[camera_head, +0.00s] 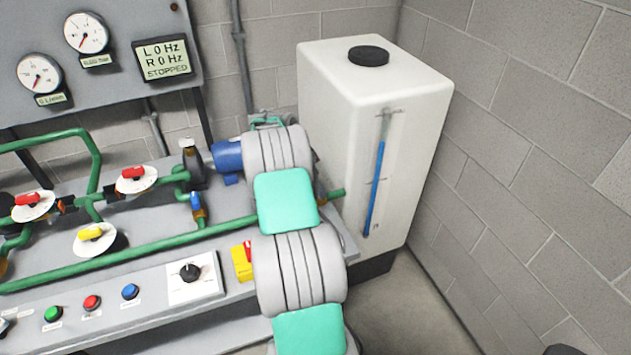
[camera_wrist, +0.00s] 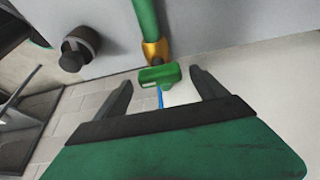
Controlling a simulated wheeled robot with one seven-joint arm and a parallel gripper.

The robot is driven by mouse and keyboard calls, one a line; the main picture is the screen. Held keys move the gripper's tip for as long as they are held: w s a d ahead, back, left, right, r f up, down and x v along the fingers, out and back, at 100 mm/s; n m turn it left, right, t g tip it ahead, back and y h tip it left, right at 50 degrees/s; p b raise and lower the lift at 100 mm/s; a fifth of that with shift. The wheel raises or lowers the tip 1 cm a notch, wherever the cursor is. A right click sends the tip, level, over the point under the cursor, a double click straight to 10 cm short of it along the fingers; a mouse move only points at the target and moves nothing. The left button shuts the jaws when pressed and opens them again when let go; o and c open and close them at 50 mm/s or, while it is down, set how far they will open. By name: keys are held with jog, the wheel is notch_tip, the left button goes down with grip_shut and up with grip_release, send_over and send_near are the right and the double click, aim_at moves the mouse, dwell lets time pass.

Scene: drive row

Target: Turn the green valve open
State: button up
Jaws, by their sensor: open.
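The green valve handle (camera_wrist: 159,75) shows in the wrist view, below a brass fitting (camera_wrist: 155,52) on the end of a green pipe (camera_wrist: 146,18). My gripper (camera_wrist: 160,82) is open, with one dark finger on each side of the handle. There is a visible gap between the handle and each finger, and nothing is held. I cannot tell how far the handle is from the fingers in depth. In the head view my arm hides the green valve, and I cannot make out the fingers there.
In the head view, red valves (camera_head: 136,173), a yellow valve (camera_head: 91,233) and a blue-handled valve (camera_head: 195,201) sit among green pipes left of my arm. A white tank (camera_head: 335,100) stands behind it. The display (camera_head: 163,58) reads STOPPED. A block wall closes the right.

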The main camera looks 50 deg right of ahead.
jog(key=shift+f, duration=0.2)
jog(key=shift+c, duration=0.5)
jog(key=c, duration=1.3)
jog(key=shift+o, duration=0.2)
